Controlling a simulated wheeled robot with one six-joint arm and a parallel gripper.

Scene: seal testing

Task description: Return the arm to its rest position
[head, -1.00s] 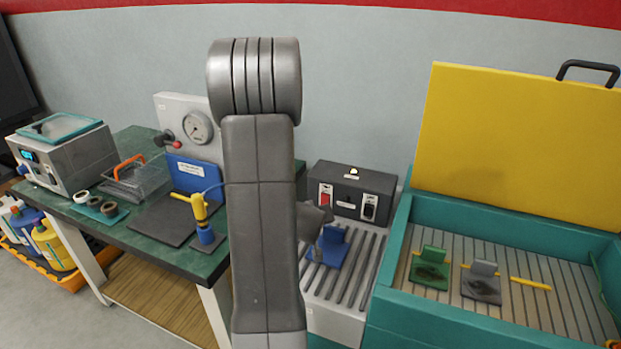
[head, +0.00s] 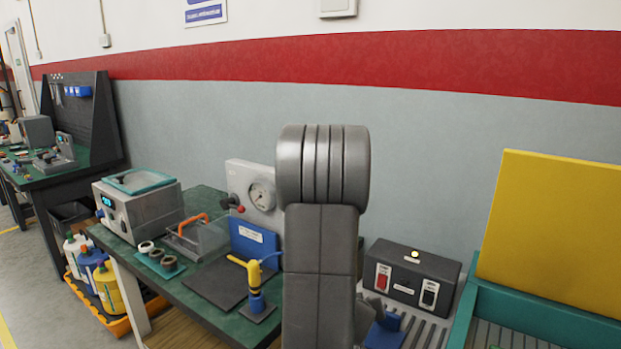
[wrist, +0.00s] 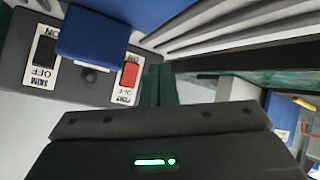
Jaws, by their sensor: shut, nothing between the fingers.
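My arm (head: 320,265) stands upright in the middle of the head view, its large grey joint on top. My gripper (wrist: 158,85) shows in the wrist view as two dark fingers together, shut and empty. In the head view the gripper end is mostly hidden behind the arm and cut by the lower edge. A blue holder (head: 386,333) stands on the ribbed surface close to it. In the wrist view a blue block (wrist: 92,35) overlaps the switch box (wrist: 55,75), near the fingers; I cannot tell whether they touch.
The switch box (head: 412,275) is right of my arm. A teal bin (head: 540,312) with a raised yellow lid (head: 555,225) stands farther right. The green bench (head: 205,200) on the left carries a gauge panel (head: 250,190), a yellow-blue hand tool (head: 254,280) and a grey machine (head: 145,210). Space above the bench is clear.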

